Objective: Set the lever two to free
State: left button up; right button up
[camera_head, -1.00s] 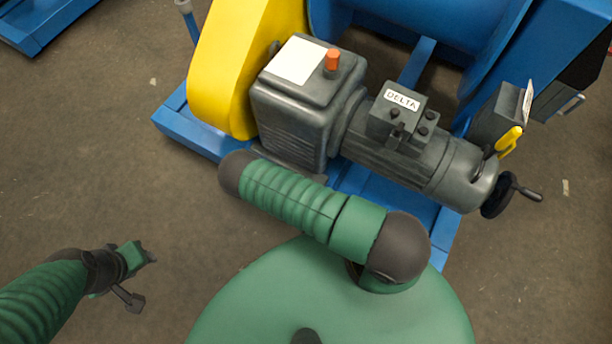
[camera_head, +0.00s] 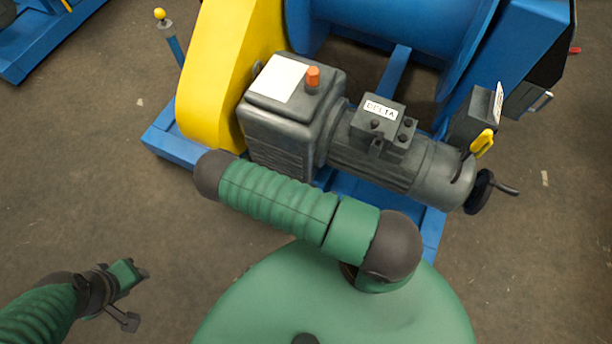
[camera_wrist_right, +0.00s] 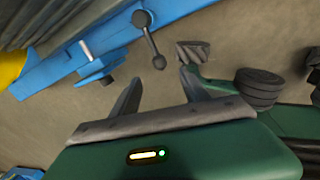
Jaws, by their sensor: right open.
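No lever in view carries a readable number, so I cannot tell which is lever two. A yellow lever handle (camera_head: 481,143) sits on the box at the motor's right end. A blue post with a yellow ball top (camera_head: 160,14) stands at the upper left. In the right wrist view, a small grey handle (camera_wrist_right: 85,49) stands by a blue bracket on the blue frame. My right gripper (camera_wrist_right: 157,88) is open and empty, apart from that handle; it is hidden in the head view. My left gripper (camera_head: 140,271) hangs over bare floor at the lower left; its jaws are too small to read.
The grey motor (camera_head: 385,160) labelled DELTA, the gearbox with an orange cap (camera_head: 313,77) and the yellow guard (camera_head: 215,70) stand on a blue frame. A black handwheel (camera_head: 478,193) is at the motor's right end.

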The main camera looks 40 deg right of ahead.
jog(key=r, duration=0.2)
jog(key=s+r+p, duration=0.1)
jog(key=r, duration=0.2)
jog(key=shift+d+r, duration=0.1)
